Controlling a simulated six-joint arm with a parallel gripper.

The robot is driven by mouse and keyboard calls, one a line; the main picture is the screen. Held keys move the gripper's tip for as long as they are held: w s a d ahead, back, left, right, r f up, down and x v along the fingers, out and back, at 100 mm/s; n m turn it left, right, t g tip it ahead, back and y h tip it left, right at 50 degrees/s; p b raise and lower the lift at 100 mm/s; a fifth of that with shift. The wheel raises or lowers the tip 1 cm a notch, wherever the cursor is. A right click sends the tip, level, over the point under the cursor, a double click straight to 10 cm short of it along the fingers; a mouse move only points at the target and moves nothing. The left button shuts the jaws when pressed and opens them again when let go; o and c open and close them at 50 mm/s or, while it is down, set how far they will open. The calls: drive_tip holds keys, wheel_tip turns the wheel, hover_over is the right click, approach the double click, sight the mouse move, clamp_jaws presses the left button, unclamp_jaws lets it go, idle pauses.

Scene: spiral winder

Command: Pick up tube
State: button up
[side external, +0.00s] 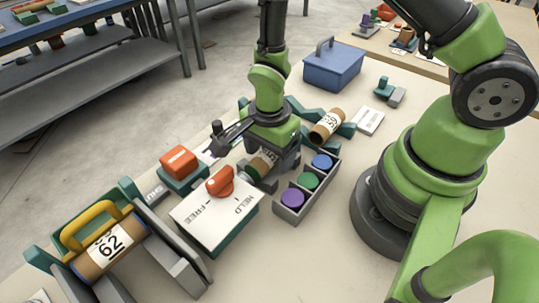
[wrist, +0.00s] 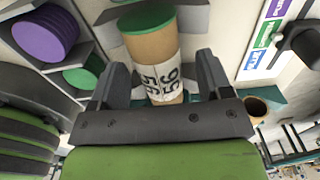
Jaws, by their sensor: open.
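A brown cardboard tube (wrist: 150,47) with a white number label and a green end shows in the wrist view between the fingers of my gripper (wrist: 160,80). The fingers stand apart on either side of it, and I cannot tell whether they touch it. In the side external view my gripper (side external: 268,163) points down over this tube (side external: 262,164), which is partly hidden by it. A second labelled tube (side external: 326,125) lies on a teal support behind. A third tube (side external: 98,259), marked 62, sits in a stand at the front left under a yellow handle.
A grey tray (side external: 292,214) with purple, green and blue discs stands right of the gripper. A white HELD/FREE board (side external: 217,214) with a red knob (side external: 220,181) and an orange block (side external: 179,162) stand to its left. A blue box (side external: 333,65) stands behind.

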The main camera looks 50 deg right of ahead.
drive_tip(key=shift+f, duration=0.4)
drive_tip(key=shift+c, duration=0.2)
drive_tip(key=c, duration=1)
drive_tip(key=shift+o, duration=0.2)
drive_tip(key=shift+r, duration=0.15)
